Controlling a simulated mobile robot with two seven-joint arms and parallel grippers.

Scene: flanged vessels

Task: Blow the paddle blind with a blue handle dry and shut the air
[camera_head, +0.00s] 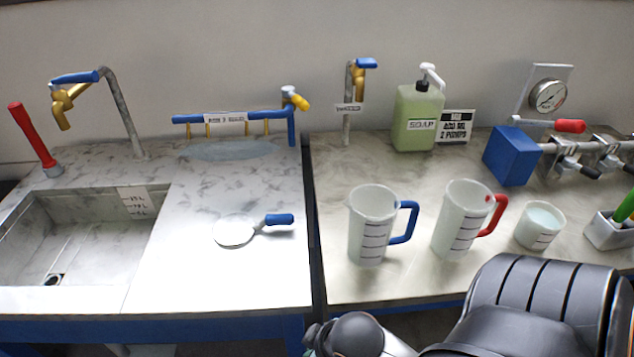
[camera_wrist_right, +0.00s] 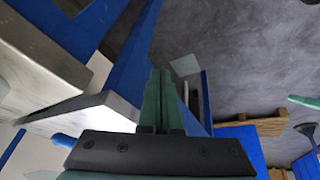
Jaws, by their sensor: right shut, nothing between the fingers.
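The paddle blind (camera_head: 234,231), a round grey-white disc with a blue handle (camera_head: 279,219), lies flat on the left counter, right of the sink. Behind it stands a blue air pipe (camera_head: 185,119) with several brass nozzles pointing down and a label. A yellow valve handle (camera_head: 300,102) sits at the pipe's right end. The air itself cannot be seen. My right gripper's green fingers (camera_wrist_right: 158,100) are shut and empty in the right wrist view, below and beside the counter edge. My left gripper is in neither view.
A bluish wet-looking patch (camera_head: 232,149) lies under the nozzles. The sink (camera_head: 85,220) is at left. The right counter holds jugs with blue (camera_head: 370,228) and red (camera_head: 460,222) handles, a cup (camera_head: 540,226) and a soap bottle (camera_head: 417,115). A gap separates the counters.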

